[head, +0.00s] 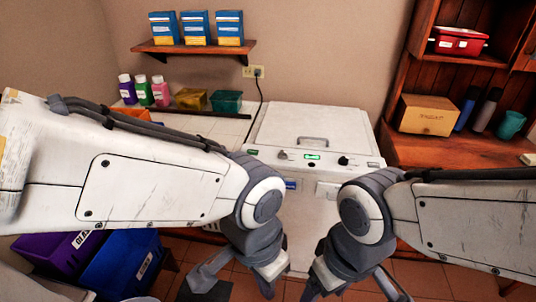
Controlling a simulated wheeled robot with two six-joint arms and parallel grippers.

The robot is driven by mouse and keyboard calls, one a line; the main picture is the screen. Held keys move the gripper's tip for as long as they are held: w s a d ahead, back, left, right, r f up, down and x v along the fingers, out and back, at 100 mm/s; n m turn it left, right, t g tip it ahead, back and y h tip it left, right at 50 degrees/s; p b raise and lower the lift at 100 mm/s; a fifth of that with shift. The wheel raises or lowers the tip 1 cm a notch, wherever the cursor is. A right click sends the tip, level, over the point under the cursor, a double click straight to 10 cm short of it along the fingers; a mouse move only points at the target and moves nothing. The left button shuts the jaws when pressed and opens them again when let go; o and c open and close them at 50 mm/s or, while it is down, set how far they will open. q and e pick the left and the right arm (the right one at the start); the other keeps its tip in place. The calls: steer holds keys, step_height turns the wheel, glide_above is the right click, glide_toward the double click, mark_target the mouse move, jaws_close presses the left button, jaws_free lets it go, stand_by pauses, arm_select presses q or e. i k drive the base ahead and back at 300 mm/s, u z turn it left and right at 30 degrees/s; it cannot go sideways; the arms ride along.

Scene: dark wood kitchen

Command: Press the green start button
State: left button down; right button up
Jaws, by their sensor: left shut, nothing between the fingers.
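The white appliance (262,128) stands in the middle with its lid down. A small bright green rectangle (312,157) glows on its front control panel. I cannot tell whether it is the button or a display. My right gripper (345,288) hangs low to the right, also below the panel. Its fingertips are near or past the bottom edge, so its opening is unclear.
A black knob (343,160) is right of the green rectangle. A tiled counter (205,126) with bottles and bins lies left, under a shelf (190,49) of blue boxes. Purple (58,262) and blue crates (118,272) stand lower left. A wooden cabinet (420,148) is right.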

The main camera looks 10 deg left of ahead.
mark_target(250, 152)
steer(key=i, duration=1.15)
steer(key=u, duration=0.05)
